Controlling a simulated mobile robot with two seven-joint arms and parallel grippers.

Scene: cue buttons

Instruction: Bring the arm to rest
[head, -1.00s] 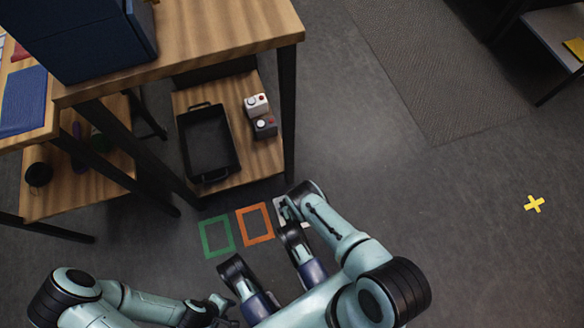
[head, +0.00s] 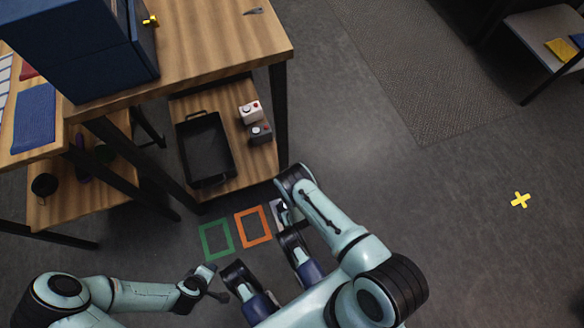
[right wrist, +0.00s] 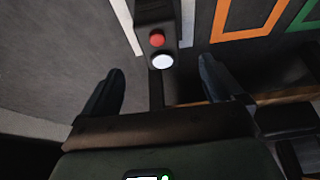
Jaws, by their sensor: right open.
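My right arm reaches down from the lower right in the head view. Its gripper (right wrist: 157,88) is open and empty in the right wrist view, fingers apart. A dark button box (right wrist: 155,22) with a red button (right wrist: 157,40) and a white button (right wrist: 162,62) is just beyond the fingertips, in line with the gap; I see no grip on it. In the head view my right wrist mostly hides this box, in the white floor outline (head: 277,206). My left gripper (head: 216,284) is at the lower left, small and dark, beside my base; its finger gap is unclear.
Green (head: 215,239) and orange (head: 253,226) floor outlines look empty. A wooden table (head: 225,40) has a lower shelf (head: 235,180) with a black tray (head: 203,150), a white button box (head: 250,110) and a dark button box (head: 259,133). Open floor lies right, with a yellow cross (head: 520,200).

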